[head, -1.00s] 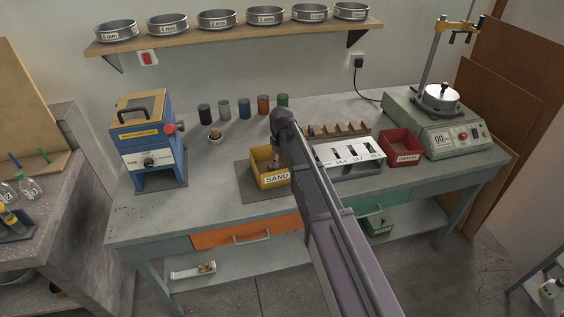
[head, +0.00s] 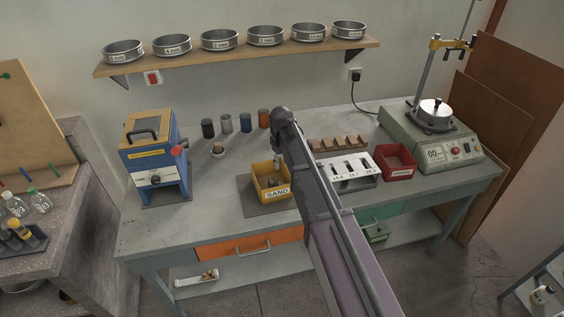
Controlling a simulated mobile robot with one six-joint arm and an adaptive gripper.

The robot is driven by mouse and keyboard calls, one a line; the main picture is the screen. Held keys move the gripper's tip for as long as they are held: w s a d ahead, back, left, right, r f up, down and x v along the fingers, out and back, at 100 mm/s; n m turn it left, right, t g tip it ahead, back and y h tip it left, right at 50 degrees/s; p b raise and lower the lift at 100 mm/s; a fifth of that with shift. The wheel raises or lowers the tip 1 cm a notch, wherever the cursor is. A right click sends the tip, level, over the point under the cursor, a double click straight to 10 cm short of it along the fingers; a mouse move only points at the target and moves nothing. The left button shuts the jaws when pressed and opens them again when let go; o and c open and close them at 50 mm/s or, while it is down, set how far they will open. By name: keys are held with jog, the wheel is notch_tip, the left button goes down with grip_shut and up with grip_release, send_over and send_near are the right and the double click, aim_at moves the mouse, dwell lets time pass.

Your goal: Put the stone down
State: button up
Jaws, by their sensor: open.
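The yellow bin labelled SAND (head: 284,191) stands on a dark mat (head: 247,197) near the middle of the bench. My gripper (head: 277,166) is small in view and partly hidden by my arm. It is open, at the bin's back edge, with its fingers pointing down. A dark greyish lump (head: 271,184) shows inside the bin, apart from the fingers. It may be the stone, but it is too small to tell for sure. A small brownish piece sits in a white dish (head: 218,154) behind and left of the bin.
A blue machine (head: 155,165) stands left, several coloured cups (head: 227,123) behind. A shelf with sieves (head: 220,40) hangs above. The bench's front left is clear.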

jog(key=shift+r+p, duration=0.35)
jog(key=shift+r, duration=0.25)
dwell(0.5)
jog(key=s+d+m, duration=0.8)
jog(key=s+d, duration=1.1)
jog(key=s, duration=0.5)
jog(key=shift+d+m, duration=0.2)
jog(key=shift+m, duration=0.1)
